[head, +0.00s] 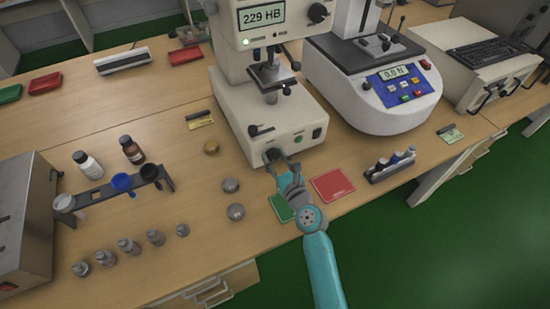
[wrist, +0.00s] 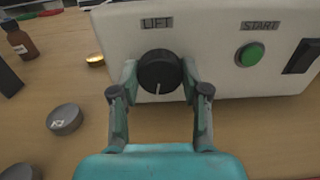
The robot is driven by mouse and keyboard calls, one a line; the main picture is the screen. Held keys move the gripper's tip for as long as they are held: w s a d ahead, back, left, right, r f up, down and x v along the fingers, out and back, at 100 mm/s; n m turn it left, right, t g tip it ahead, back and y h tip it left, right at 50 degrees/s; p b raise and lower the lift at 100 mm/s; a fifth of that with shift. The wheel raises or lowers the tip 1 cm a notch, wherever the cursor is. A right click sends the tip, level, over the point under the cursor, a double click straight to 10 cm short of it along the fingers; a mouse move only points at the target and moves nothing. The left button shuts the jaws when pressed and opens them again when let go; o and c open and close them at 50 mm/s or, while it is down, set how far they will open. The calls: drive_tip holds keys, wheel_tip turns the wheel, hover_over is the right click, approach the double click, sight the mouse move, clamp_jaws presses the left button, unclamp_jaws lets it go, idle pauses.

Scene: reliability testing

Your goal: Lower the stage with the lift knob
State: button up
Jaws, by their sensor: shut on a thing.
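The hardness tester (head: 270,112) stands on the bench with its display reading 229 HB. Its black lift knob (wrist: 160,71) is on the lower front face under the LIFT label, with a white pointer line toward the bottom. My gripper (wrist: 160,80) is shut on the lift knob, one finger on each side. In the head view my gripper (head: 284,163) reaches the knob (head: 272,155) from the front. The stage (head: 272,76) sits on its post below the tester's head, and a gap between stage and head is hard to judge.
Right of the knob are the green START button (wrist: 250,54) and a black switch (wrist: 302,56). A green pad (head: 281,207) and a red pad (head: 332,184) lie in front. Round metal blocks (head: 231,185) lie left. A force tester (head: 375,80) stands right.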

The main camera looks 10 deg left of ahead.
drive_tip(key=n, duration=1.9)
drive_tip(key=shift+n, duration=0.4)
drive_tip(key=n, duration=0.6)
drive_tip(key=shift+f+n, duration=0.1)
drive_tip(key=shift+n, duration=0.2)
drive_tip(key=o, duration=1.1)
drive_tip(key=shift+o, duration=0.2)
